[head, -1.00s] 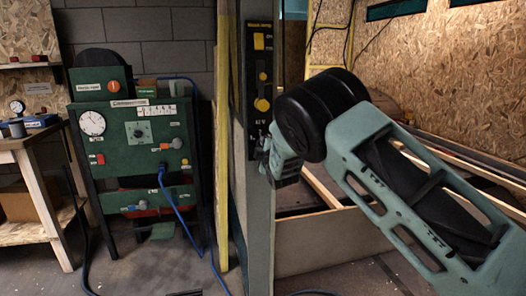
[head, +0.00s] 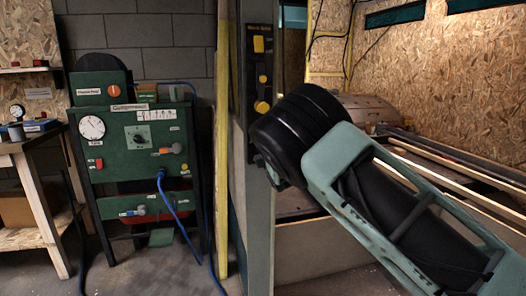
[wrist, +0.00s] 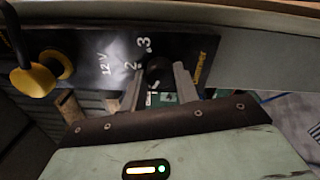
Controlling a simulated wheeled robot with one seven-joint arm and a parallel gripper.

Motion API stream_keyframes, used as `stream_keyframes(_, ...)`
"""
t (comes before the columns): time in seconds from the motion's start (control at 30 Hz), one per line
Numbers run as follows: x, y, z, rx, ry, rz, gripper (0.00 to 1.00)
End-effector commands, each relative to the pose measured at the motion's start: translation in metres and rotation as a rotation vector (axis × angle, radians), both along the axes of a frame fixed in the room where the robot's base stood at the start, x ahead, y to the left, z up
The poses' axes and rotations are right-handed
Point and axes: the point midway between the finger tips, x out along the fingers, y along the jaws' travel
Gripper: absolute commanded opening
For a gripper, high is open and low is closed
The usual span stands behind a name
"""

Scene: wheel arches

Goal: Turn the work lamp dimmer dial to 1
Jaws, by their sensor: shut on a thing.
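The black dimmer dial (wrist: 158,72) sits on the dark panel (wrist: 85,40), with the numbers 2 and 3 printed beside it. My gripper (wrist: 158,84) is shut on the dial, one grey finger on each side of it. I cannot tell which number the dial points to; the marks near the fingers are partly hidden. In the head view, the same panel (head: 259,60), labelled as the work lamp, stands on a grey post. There my black arm joint hides the dial and most of my gripper.
Beside the dial on the panel are yellow knobs (wrist: 38,80). In the head view, a green compressor panel (head: 135,135) with a gauge and blue hose stands to the left, and a wooden bench (head: 35,145) is at the far left. Wooden rails (head: 455,165) lie to the right.

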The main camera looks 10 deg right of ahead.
Motion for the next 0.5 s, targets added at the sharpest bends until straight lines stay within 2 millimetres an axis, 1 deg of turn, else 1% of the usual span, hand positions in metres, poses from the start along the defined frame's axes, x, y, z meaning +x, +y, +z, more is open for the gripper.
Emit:
stream_keyframes(0.27, -0.0002, 0.0003, -0.0011, -0.003, 0.002, 0.0, 0.08)
stream_keyframes(0.3, -0.0002, 0.0003, -0.0011, -0.003, 0.002, 0.0, 0.36)
stream_keyframes(0.37, -0.0002, 0.0003, -0.0011, -0.003, 0.002, 0.0, 0.52)
stream_keyframes(0.5, -0.0002, 0.0002, -0.0008, -0.002, 0.001, 0.001, 0.52)
